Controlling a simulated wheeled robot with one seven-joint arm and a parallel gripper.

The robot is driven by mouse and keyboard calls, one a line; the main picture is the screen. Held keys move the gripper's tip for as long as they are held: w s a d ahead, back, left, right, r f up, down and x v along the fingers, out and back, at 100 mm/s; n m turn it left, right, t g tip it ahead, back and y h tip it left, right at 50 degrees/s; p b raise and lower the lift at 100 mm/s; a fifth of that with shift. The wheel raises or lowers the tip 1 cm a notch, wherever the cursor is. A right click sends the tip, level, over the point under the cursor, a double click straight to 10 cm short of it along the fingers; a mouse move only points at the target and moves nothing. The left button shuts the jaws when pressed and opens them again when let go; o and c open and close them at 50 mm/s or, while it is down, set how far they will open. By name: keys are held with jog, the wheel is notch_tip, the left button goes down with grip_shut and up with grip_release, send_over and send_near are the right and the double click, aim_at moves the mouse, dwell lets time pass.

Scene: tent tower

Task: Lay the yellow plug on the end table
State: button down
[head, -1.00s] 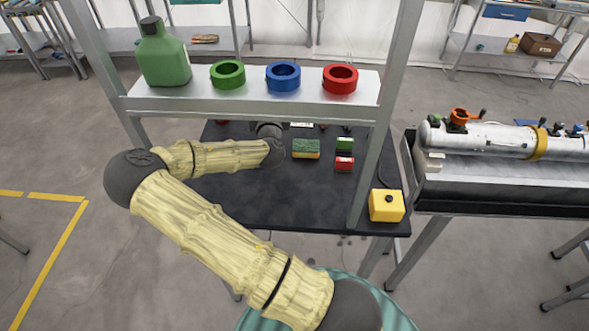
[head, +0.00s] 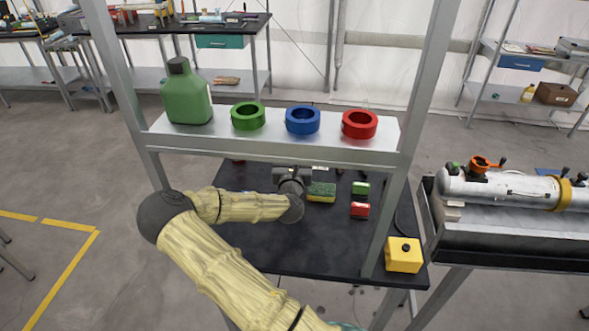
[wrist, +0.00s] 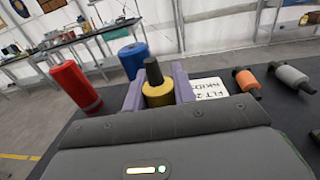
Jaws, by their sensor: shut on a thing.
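In the wrist view the yellow plug (wrist: 158,95), with a black stem on top, stands upright between the two purple fingers of my gripper (wrist: 160,92). My gripper is shut on it. In the head view my gripper (head: 291,174) is under the metal shelf, over the black table, left of a green and yellow sponge; the plug cannot be made out there. I cannot tell for sure which table is the end table. A black-topped table (head: 140,27) with a teal drawer stands at the back left.
The shelf (head: 225,146) above my arm holds a green bottle (head: 187,95) and green, blue and red rings. On the black table (head: 310,250) are a sponge (head: 321,192), small green and red blocks and a yellow box (head: 403,255). Red (wrist: 75,87) and blue cylinders stand ahead.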

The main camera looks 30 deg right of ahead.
jog(key=shift+f, duration=1.85)
jog(key=shift+f, duration=0.1)
jog(key=c, duration=1.1)
grip_release()
jog(key=shift+c, duration=0.2)
jog(key=b+v, duration=0.1)
jog(key=v, duration=1.1)
jog(key=shift+b, duration=0.3)
